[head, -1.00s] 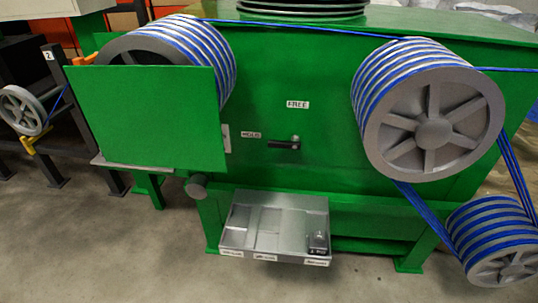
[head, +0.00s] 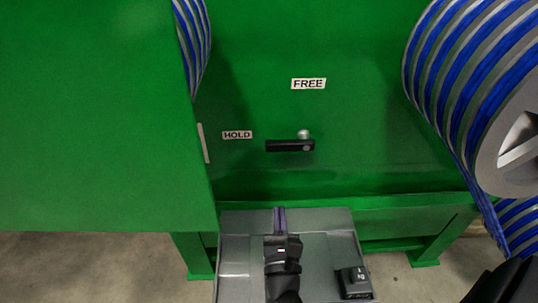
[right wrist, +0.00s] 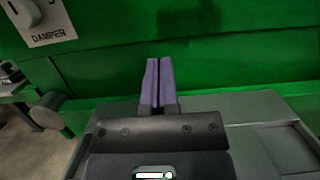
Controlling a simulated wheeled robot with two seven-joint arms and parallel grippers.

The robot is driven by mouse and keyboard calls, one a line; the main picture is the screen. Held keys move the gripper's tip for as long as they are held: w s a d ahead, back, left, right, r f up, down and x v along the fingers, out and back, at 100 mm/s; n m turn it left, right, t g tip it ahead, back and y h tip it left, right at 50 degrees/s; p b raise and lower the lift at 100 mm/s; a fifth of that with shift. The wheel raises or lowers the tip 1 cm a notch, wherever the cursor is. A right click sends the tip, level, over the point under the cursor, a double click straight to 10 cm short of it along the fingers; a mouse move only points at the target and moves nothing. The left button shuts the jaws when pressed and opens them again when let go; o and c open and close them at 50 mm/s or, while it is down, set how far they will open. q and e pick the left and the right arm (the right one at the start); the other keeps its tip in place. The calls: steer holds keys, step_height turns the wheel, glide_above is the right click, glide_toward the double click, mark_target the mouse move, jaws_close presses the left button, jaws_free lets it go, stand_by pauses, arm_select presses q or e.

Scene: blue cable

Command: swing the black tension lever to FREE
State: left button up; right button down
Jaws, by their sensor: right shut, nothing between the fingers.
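The black tension lever (head: 286,146) lies level on the green machine front, its free end pointing left toward the HOLD label (head: 237,135). A round silvery knob (head: 303,134) sits at its right end. The FREE label (head: 308,84) is above the lever. My right gripper (head: 280,212) is below the lever, in front of the grey tray, apart from the lever. Its purple fingers are shut and empty; they also show in the right wrist view (right wrist: 158,82), facing the green panel. The lever is not visible in the right wrist view. My left gripper is not in view.
The grey tray (head: 235,255) juts out under the lever, with a small dark box (head: 354,282) at its right. A large green panel (head: 90,120) stands at left. A blue-wound drum (head: 470,75) bulges out at right. The front around the lever is clear.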

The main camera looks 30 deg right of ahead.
mark_target(289, 141)
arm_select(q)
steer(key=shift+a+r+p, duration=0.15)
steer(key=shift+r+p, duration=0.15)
arm_select(e)
steer(key=w+d+r, duration=0.5)
steer(key=w+r, duration=0.1)
steer(key=w, duration=0.2)
steer(key=shift+r, duration=0.3)
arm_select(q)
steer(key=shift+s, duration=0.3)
